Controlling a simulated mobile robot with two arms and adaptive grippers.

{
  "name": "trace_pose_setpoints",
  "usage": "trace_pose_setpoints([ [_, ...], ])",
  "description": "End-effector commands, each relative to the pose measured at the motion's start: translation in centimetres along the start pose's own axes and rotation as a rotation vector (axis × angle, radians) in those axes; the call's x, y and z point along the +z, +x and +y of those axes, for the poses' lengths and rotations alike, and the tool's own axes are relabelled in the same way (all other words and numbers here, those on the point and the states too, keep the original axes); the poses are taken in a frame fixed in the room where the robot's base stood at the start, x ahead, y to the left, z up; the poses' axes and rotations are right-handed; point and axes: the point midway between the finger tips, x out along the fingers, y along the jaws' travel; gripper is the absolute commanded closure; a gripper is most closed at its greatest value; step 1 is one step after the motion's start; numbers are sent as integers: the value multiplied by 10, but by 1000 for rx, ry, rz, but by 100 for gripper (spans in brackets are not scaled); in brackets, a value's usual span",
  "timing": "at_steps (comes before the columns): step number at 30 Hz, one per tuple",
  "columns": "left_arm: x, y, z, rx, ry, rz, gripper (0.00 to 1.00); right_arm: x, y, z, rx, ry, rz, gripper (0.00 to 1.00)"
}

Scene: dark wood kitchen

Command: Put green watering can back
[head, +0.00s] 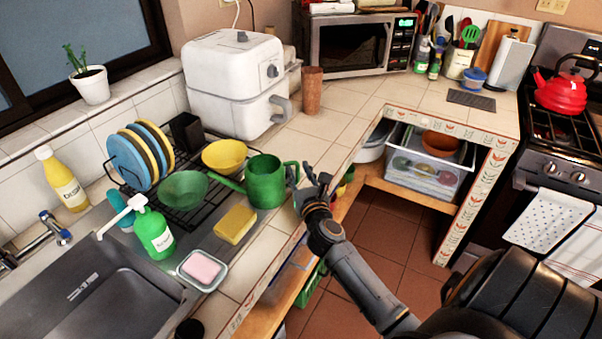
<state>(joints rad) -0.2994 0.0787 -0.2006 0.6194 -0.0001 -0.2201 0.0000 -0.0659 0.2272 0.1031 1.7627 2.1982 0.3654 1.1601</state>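The green watering can (265,184) stands upright on the tiled counter beside the dish rack, its spout pointing left and its handle towards the right. My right gripper (315,176) is just right of the handle, near the counter's front edge. Its fingers look spread, with nothing between them, and a small gap seems to separate them from the handle. My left gripper is not in view.
A green bowl (183,189), yellow bowl (224,156) and plates (146,155) sit at the dish rack. A yellow sponge (235,225) and soap dish (202,285) lie in front. A brown cup (312,92) stands behind. Clear tiles (337,126) lie right of the can.

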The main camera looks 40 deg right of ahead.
Motion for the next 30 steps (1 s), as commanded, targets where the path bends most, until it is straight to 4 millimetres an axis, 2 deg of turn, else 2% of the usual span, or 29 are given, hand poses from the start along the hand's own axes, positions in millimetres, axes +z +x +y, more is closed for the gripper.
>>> trace_pose_setpoints([
  [5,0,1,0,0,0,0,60,0,-19,0,2,0,1,67],
  [12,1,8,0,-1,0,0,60,-1,-72,0,1,1,2,67],
  [18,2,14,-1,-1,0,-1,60,-1,-106,0,0,1,2,67],
  [24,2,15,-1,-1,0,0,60,2,-120,0,0,0,-1,67],
  [30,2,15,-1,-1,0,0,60,2,-120,0,0,0,-1,67],
])
